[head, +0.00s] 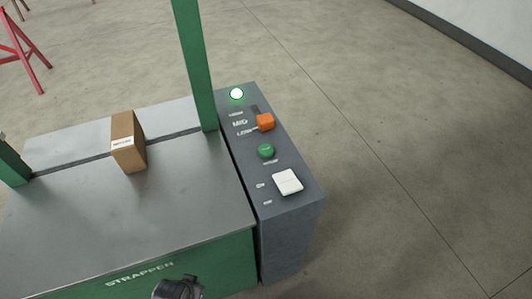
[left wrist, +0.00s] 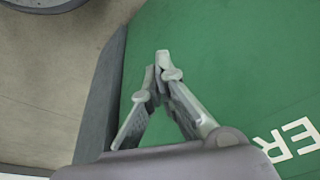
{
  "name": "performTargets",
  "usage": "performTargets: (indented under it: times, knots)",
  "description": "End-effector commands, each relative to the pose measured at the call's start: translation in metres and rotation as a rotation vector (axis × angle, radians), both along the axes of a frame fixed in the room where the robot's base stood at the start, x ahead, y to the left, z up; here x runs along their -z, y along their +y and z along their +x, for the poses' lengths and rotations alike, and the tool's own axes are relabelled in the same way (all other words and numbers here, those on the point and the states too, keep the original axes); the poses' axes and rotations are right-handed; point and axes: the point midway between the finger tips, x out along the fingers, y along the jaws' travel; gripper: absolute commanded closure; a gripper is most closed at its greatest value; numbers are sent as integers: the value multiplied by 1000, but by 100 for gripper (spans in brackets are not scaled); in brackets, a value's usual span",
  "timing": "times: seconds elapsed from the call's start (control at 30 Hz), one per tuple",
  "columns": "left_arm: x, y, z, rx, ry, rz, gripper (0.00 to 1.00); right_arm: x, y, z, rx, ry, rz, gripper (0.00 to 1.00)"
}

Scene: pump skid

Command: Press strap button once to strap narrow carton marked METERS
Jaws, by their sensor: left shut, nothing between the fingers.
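The narrow brown carton (head: 128,141) stands upright on the strapper's grey table top (head: 150,205), across the slot line; its white label is too small to read surely. The control panel (head: 295,215) is at the table's right. It carries a lit lamp (head: 236,94), an orange lever knob (head: 265,122), a round green button (head: 266,151) and a white rocker switch (head: 288,182). My left gripper (left wrist: 163,72) is shut and empty in the left wrist view, in front of the green front panel. Part of my left arm's end (head: 178,288) shows low in the head view. My right gripper is not in view.
A green arch post (head: 197,65) rises between the table and the control panel, with another post (head: 12,165) at the left. A red stand (head: 25,50) is at the far left. The concrete floor (head: 400,150) right of the panel is clear.

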Motion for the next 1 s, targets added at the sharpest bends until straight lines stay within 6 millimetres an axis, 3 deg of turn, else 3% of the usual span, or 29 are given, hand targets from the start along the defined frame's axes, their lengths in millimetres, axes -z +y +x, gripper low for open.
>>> performTargets:
  times: [0.03, 0.1, 0.3, 0.4, 0.5, 0.63, 0.77, 1.0]
  knots:
    - [41, 1, -11, 2, 25, 1, 100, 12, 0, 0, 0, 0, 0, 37]
    - [85, 3, -27, 5, 47, 0, 100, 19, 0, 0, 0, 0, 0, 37]
    - [195, 11, -93, 14, 109, 3, 100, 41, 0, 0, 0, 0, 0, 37]
    - [234, 17, -129, 17, 136, 4, 100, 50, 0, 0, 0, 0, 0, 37]
    - [260, 22, -161, 18, 156, 5, 100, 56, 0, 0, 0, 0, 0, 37]
    - [278, 27, -190, 20, 172, 6, 100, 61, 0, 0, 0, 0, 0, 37]
    - [284, 29, -202, 21, 178, 6, 100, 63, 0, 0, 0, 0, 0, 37]
    - [284, 30, -205, 21, 179, 6, 100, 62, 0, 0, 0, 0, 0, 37]
